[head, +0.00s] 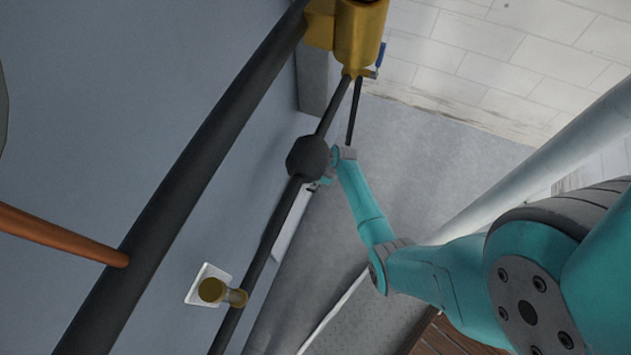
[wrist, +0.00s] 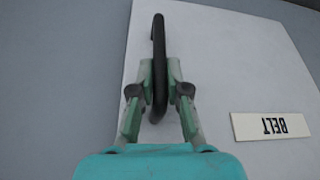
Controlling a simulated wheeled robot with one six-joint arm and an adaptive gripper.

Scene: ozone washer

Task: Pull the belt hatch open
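The belt hatch (wrist: 235,65) is a pale panel that fills much of the wrist view, with an upside-down "BELT" label (wrist: 273,124) at its right. A dark curved handle (wrist: 159,45) stands out from the panel. My gripper (wrist: 160,83) has one finger on each side of the handle, and both pads appear to press on it. In the head view, a pale panel (head: 291,228), likely the hatch, shows partly behind a dark pipe. My gripper there is mostly hidden by the pipe's round joint.
Dark pipes (head: 190,165) cross in front of the grey wall, with a round joint (head: 308,158) close to my wrist. A yellow fitting (head: 360,35) is at the top and a brass knob (head: 222,292) lower left. Grey floor lies right of the panel.

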